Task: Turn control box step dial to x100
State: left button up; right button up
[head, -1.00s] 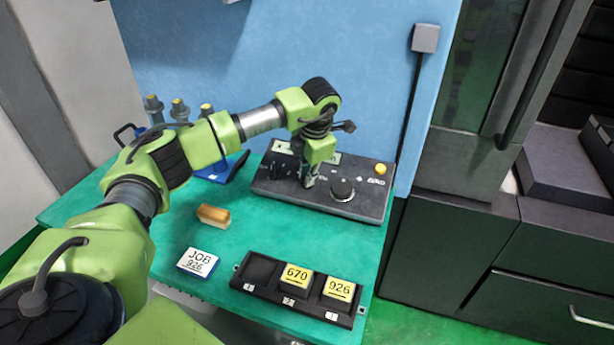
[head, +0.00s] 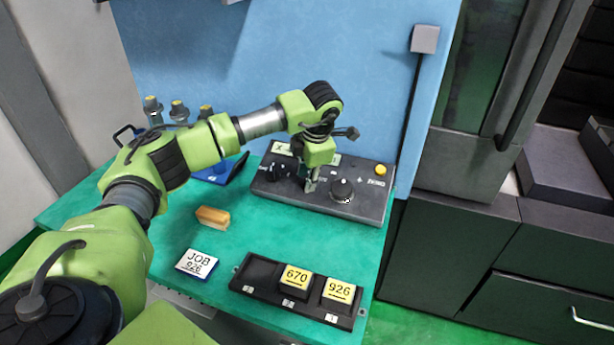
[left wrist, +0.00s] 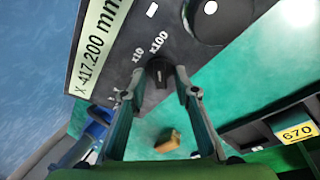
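The control box (head: 325,203) is a dark slab at the back of the green table. In the left wrist view, its black step dial (left wrist: 158,73) sits beside the printed x10 and x100 labels (left wrist: 158,42). I cannot clearly tell where its pointer is. My left gripper (head: 311,188) points down over the box, left of the round handwheel (head: 342,189). In the left wrist view, its two fingers (left wrist: 161,88) are apart, one on each side of the dial, with no clear contact. A dark knob (head: 277,172) shows left of the gripper. My right gripper is not in view.
A yellow button (head: 380,170) is at the box's right end. A tan block (head: 212,218), a JOB 926 card (head: 197,263) and a black tray (head: 261,272) with 670 and 926 blocks lie in front. The blue wall stands behind.

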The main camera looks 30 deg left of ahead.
pick_arm(q)
jog(key=v, duration=1.2)
jog(key=shift+r, duration=0.1)
dwell(0.4)
